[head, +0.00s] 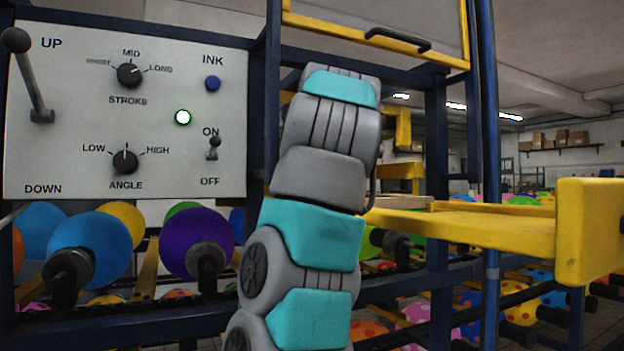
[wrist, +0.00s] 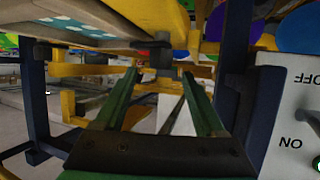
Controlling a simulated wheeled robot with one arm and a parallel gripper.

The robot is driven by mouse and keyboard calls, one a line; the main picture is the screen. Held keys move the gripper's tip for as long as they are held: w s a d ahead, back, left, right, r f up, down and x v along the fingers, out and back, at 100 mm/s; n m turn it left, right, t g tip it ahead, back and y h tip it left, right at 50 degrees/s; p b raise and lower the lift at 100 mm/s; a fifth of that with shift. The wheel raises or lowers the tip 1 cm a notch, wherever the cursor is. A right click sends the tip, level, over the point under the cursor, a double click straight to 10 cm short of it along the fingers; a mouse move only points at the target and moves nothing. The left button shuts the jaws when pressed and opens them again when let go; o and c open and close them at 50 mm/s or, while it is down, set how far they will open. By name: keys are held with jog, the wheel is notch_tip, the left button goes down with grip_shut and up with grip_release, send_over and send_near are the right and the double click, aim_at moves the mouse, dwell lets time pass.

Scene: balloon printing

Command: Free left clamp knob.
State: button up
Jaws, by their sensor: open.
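My gripper (wrist: 160,75) shows in the wrist view with its two green fingers spread apart and nothing seen between them. Just beyond the fingertips is a small dark block-like part (wrist: 160,56) under a yellow frame; it may be the left clamp knob, but I cannot tell for sure. The fingers appear apart from it. In the head view my arm stands in front of the machine and hides the gripper and the clamp area. No clamp knob can be made out there.
A white control panel (head: 90,100) with a lever, dials and switch stands left of my arm in the head view. A yellow arm (head: 470,228) reaches out at right, beside a blue post (head: 489,150). Balloons (head: 90,255) sit below the panel. The wrist view is upside down.

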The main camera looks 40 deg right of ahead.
jog(key=x, duration=0.5)
jog(key=shift+w+p, duration=0.15)
jog(key=shift+p, duration=0.2)
jog(key=shift+c, duration=0.4)
jog(key=shift+f, duration=0.1)
grip_shut()
